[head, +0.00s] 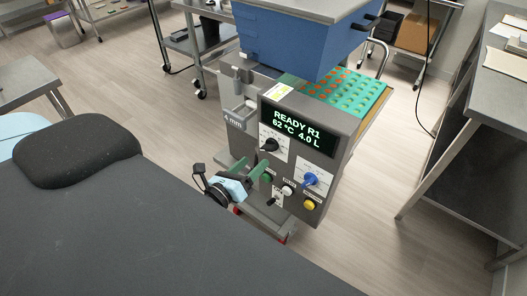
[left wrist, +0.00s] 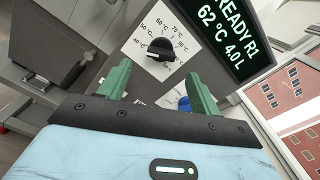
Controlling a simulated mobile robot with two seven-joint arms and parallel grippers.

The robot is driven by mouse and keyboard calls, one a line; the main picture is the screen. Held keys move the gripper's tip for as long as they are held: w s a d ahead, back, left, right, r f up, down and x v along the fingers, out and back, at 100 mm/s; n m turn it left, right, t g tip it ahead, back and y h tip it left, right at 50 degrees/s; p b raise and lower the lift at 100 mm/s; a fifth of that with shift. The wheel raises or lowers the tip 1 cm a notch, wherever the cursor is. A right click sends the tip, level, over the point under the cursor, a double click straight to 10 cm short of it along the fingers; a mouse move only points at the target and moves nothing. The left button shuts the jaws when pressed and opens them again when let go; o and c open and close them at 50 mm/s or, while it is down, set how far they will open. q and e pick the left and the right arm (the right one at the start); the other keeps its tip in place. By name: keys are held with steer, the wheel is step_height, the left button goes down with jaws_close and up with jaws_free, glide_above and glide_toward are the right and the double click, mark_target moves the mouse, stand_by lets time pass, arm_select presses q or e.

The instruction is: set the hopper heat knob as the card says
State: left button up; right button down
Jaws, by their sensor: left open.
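The black hopper heat knob (head: 269,145) sits on a white dial plate on the machine's front, under the lit display. In the left wrist view the knob (left wrist: 160,50) shows close up, with degree marks around it; its exact setting is hard to tell. My left gripper (left wrist: 159,84) is open, its two green fingers spread below the knob and apart from it. In the head view this gripper (head: 256,166) is just below and left of the dial.
The display (head: 294,129) reads READY R1, 62 °C, 4.0 L. A blue hopper (head: 300,40) overhangs a green mould tray (head: 345,92).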

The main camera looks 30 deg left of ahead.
mark_target(266, 151)
arm_select(q)
steer(key=w, duration=0.3)
steer(key=w+p, duration=0.1)
steer(key=w, duration=0.1)
steer(key=shift+d+r, duration=0.25)
steer(key=shift+r, duration=0.05)
steer(key=shift+w+f, duration=0.2)
steer(key=shift+w, duration=0.5)
arm_select(e)
steer(key=shift+w+d+r+t, duration=0.2)
steer(key=shift+w+r+t, duration=0.1)
steer(key=shift+w+r, duration=0.7)
arm_select(q)
steer(key=c, duration=1)
